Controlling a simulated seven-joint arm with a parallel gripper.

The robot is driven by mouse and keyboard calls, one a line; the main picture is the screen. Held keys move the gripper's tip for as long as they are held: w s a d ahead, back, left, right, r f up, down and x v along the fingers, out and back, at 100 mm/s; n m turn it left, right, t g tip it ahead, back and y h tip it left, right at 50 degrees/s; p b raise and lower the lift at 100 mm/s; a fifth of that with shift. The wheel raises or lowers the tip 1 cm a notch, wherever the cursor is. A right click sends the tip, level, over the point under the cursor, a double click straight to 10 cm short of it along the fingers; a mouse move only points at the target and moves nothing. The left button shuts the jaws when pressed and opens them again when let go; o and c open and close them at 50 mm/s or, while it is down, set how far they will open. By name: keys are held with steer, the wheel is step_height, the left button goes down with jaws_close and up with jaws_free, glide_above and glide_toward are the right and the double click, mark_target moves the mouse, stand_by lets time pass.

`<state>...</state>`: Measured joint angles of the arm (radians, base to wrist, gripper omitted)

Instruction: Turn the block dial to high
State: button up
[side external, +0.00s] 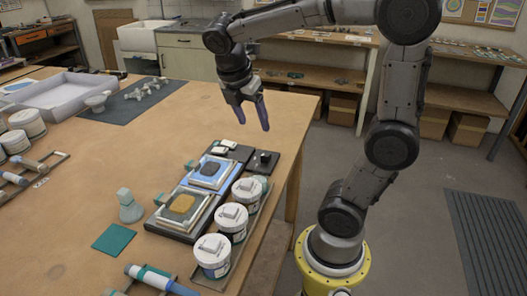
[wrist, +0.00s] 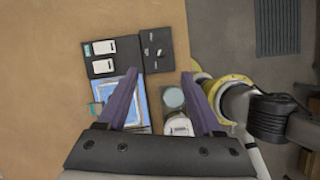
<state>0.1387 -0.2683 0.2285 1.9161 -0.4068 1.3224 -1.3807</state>
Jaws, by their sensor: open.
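A small black box with a dark knob (side external: 264,157) stands at the far end of the row of items near the table's right edge. I take this knob to be the dial; its setting is too small to read. In the wrist view the black box (wrist: 168,62) lies ahead of the fingertips, with small light marks around its knob. My gripper (side external: 252,123) is open and empty, pointing down in the air above and behind the box. In the wrist view its two purple fingers (wrist: 160,77) are spread wide and touch nothing.
Beside the box is a dark panel with two white pieces (wrist: 113,55). Nearer are a blue-framed tray (side external: 212,172), another framed tray (side external: 184,206) and several lidded jars (side external: 232,222) along the right edge. A pale figure-shaped piece (side external: 129,207) stands left of them. The table's middle is clear.

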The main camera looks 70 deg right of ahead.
mark_target(264, 154)
steer(key=x, duration=1.3)
steer(key=shift+f, duration=0.15)
jaws_close()
